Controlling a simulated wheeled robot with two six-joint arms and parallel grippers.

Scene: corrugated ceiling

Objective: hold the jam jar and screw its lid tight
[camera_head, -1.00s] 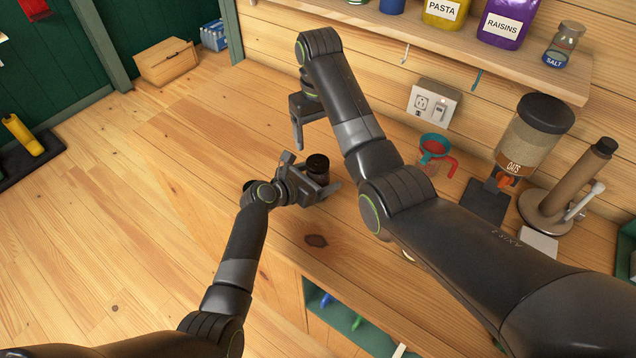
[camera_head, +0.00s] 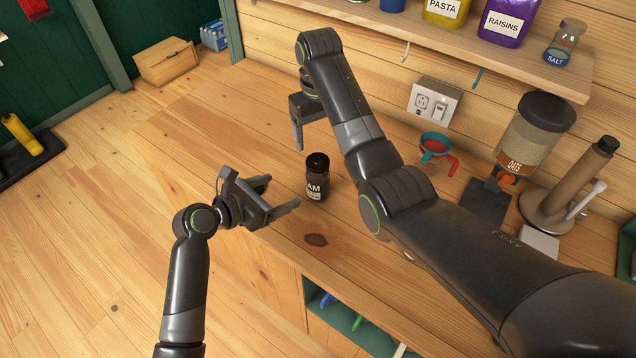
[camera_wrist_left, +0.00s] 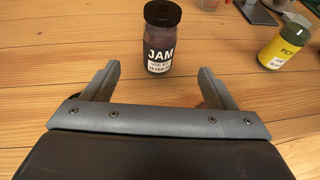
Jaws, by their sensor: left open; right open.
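The dark jam jar (camera_head: 317,180) stands upright on the wooden counter with a black lid (camera_head: 317,161) on top. It also shows in the left wrist view (camera_wrist_left: 160,50), just beyond the fingertips. My left gripper (camera_head: 282,195) is open and empty, low over the counter to the left of the jar and apart from it. Its two fingers show in the left wrist view (camera_wrist_left: 158,78), spread with the jar ahead of them. My right gripper (camera_head: 297,140) hangs above the counter behind and left of the jar, fingers pointing down. How tight the lid is cannot be seen.
A jar with a yellow label (camera_wrist_left: 285,47) shows in the left wrist view. The counter's left part is clear.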

